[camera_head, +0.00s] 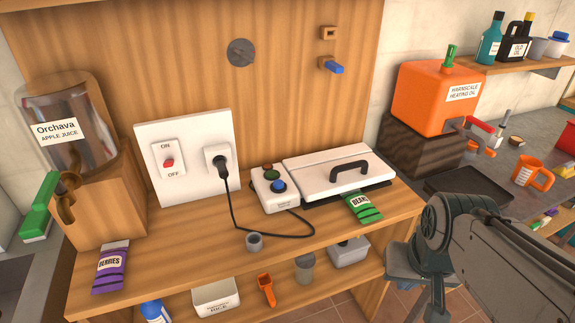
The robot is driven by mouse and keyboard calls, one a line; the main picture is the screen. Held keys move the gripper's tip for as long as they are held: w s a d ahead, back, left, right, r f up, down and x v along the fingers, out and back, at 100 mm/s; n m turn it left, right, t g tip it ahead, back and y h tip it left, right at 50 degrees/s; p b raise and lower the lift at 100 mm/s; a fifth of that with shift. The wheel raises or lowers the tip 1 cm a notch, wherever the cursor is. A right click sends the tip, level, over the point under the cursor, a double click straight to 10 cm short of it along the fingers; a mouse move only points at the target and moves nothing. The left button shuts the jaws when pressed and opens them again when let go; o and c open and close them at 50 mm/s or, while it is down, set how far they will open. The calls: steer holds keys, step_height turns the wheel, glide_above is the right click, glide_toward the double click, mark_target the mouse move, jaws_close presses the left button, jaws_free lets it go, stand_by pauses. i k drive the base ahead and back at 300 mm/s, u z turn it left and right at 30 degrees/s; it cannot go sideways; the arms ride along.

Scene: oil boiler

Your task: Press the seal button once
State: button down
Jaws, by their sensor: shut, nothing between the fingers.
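A white sealing machine with a dark handle on its lid (338,172) sits on the wooden bench, and its lid looks lowered. A small white control box (268,203) stands against its left side. The box carries a round blue button (278,186) with darker round parts behind it; its label is too small to read. A green BEANS bag (363,207) sticks out from under the machine's front edge. My arm reaches in from the lower right, well to the right of the button. My gripper's fingers are not visible.
A black cord runs from the wall socket (217,160) across the bench, beside an ON/OFF switch (168,162). A juice dispenser (90,205) and a purple BERRIES bag (111,267) are left; an orange oil tank (425,98) is right.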

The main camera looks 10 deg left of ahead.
mark_target(278, 184)
steer(key=k, duration=0.5)
steer(key=u, duration=1.25)
steer(key=i, duration=0.95)
steer(key=z, duration=1.9)
